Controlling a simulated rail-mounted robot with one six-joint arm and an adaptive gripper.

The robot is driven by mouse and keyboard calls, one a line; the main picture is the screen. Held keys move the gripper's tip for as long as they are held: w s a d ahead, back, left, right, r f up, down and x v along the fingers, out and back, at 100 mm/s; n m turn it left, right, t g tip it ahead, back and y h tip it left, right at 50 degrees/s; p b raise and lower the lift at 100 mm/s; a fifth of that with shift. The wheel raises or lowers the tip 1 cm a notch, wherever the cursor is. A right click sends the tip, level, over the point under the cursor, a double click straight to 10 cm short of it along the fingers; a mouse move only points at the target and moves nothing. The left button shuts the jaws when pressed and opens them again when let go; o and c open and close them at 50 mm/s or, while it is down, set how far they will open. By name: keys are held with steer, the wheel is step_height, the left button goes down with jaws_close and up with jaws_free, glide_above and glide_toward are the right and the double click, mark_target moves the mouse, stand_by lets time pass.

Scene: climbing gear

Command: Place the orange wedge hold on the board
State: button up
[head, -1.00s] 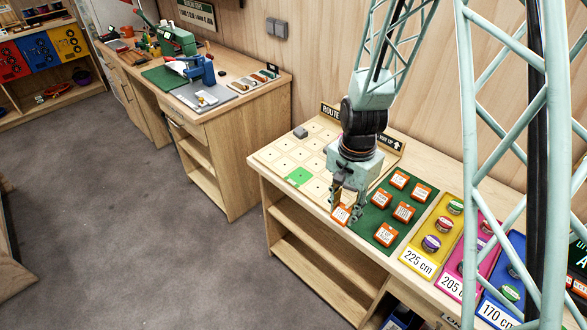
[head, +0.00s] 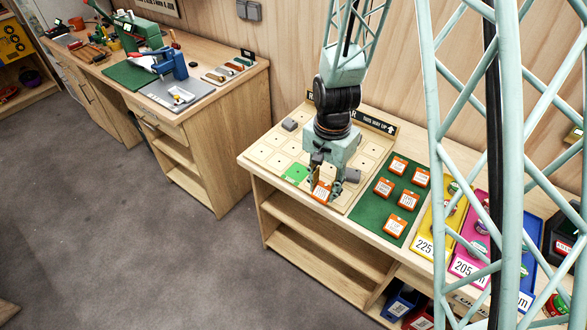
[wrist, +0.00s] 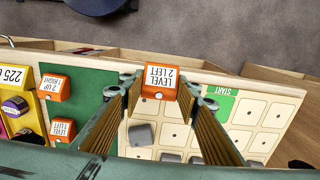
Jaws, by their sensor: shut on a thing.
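My gripper (wrist: 153,88) is shut on an orange block (wrist: 162,74) with a white label reading "LEVEL 2 LEFT". In the head view the held block (head: 321,191) is over the near edge of the pale board (head: 262,152), just right of the green START square (head: 296,174). In the wrist view the START square (wrist: 219,104) lies to the right of the fingers, and a grey block (wrist: 142,134) sits on the board between them. The held block's underside is hidden, so I cannot tell whether it touches the board.
A green mat (head: 373,214) right of the board holds several similar orange blocks (head: 409,201). Yellow, pink and blue trays stand further right. Another grey block (head: 290,124) sits at the board's far left. A sign (head: 378,121) stands behind the board. Many board squares are bare.

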stand_by(0.4)
glide_above(299, 171)
steer(key=shift+s+d+f+p, duration=0.15)
steer(key=shift+s+f+p, duration=0.2)
steer(key=shift+f, duration=0.35)
steer(key=shift+w+a, duration=0.2)
steer(key=shift+w, duration=0.1)
steer(key=shift+f, duration=1.8)
steer(key=shift+f, duration=0.2)
steer(key=o, duration=0.8)
steer(key=shift+o, duration=0.2)
steer(key=shift+r, duration=0.2)
